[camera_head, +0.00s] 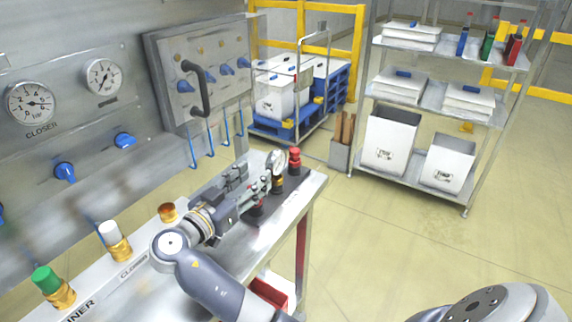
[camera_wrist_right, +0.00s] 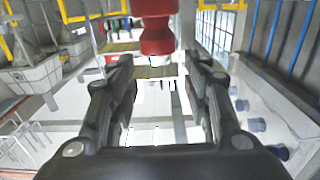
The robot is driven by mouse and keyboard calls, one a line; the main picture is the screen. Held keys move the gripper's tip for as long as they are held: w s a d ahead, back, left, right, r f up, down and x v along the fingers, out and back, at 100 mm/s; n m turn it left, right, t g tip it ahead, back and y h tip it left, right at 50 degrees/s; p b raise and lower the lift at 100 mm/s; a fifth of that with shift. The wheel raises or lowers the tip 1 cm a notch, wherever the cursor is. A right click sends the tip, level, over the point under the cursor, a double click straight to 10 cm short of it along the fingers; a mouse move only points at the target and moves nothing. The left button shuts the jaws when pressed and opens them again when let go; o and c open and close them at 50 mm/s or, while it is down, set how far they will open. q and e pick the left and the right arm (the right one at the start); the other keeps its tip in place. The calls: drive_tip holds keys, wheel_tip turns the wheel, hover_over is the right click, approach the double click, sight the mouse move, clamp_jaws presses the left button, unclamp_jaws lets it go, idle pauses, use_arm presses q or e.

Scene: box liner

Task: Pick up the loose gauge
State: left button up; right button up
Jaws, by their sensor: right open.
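The loose gauge (camera_head: 277,160) has a small round white dial and stands near the far right end of the narrow bench (camera_head: 310,188). My right gripper (camera_head: 266,183) is open, low over the bench and close to the gauge; I cannot tell whether they touch. In the right wrist view, the two dark fingers (camera_wrist_right: 158,75) are spread apart with no clear object held between them. A red fitting (camera_wrist_right: 157,30) shows beyond the fingertips there. My left gripper is not in view.
A red-topped fitting (camera_head: 294,160) stands just right of the gauge. Green-capped (camera_head: 45,279) and white-capped (camera_head: 110,233) fittings stand on the near bench. Wall gauges (camera_head: 30,103) and a black-handled panel (camera_head: 200,95) are behind. A shelf rack (camera_head: 440,110) stands right, with open floor before it.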

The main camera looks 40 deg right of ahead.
sight(270, 160)
drive_tip(key=shift+w+d+r, duration=0.1)
drive_tip(key=shift+w+d, duration=0.05)
drive_tip(key=shift+d, duration=0.15)
drive_tip(key=x, duration=0.2)
drive_tip(key=p+x, duration=0.1)
drive_tip(key=x, duration=0.1)
drive_tip(key=shift+r, duration=0.2)
drive_tip(key=shift+w+d+p, duration=0.15)
drive_tip(key=shift+d+p, duration=0.2)
drive_tip(key=shift+w+d, duration=0.1)
drive_tip(key=shift+d, duration=0.2)
drive_tip(key=p+x, duration=0.2)
drive_tip(key=x, duration=0.2)
drive_tip(key=shift+d+r, duration=0.1)
drive_tip(key=shift+d, duration=0.1)
drive_tip(key=shift+c, duration=1.3)
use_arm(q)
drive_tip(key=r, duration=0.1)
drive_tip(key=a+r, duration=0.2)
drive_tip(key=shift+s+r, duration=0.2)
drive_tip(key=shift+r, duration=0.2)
use_arm(e)
clamp_jaws()
